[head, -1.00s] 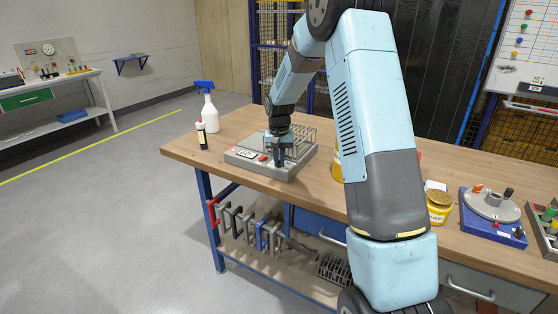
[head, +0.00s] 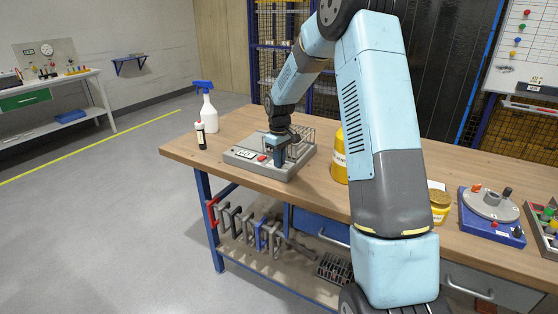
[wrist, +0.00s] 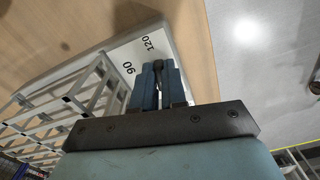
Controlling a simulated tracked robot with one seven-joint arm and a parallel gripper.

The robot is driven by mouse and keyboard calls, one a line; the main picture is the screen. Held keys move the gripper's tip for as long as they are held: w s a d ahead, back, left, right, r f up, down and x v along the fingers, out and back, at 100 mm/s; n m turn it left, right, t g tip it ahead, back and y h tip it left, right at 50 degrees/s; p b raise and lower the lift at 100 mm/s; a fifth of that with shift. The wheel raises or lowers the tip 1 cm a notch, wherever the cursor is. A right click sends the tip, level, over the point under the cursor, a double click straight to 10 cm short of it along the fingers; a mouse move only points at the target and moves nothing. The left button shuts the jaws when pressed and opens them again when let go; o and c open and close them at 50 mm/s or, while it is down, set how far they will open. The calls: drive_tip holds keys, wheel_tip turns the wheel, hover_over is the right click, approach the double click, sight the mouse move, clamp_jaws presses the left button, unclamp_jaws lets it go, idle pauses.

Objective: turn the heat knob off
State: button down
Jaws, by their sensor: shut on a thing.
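The grey heating unit (head: 285,174) sits on the wooden bench, with a wire rack (head: 303,140) on its far side and a red button on its front. My gripper (head: 278,158) points down over the unit. In the wrist view my gripper (wrist: 157,84) is shut on the dark heat knob (wrist: 158,68), whose end shows between the two blue fingers. The numbers 90 and 120 show on the pale dial face (wrist: 137,52) beside it. The knob's pointer and the rest of the scale are hidden by the fingers.
A yellow jar (head: 440,208) and a blue rotary jig (head: 492,230) are farther right.

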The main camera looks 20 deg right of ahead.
drive_tip(key=shift+n, duration=1.1)
drive_tip(key=shift+d, duration=0.1)
drive_tip(key=c, duration=1.2)
unclamp_jaws()
drive_tip(key=shift+r, duration=6.85)
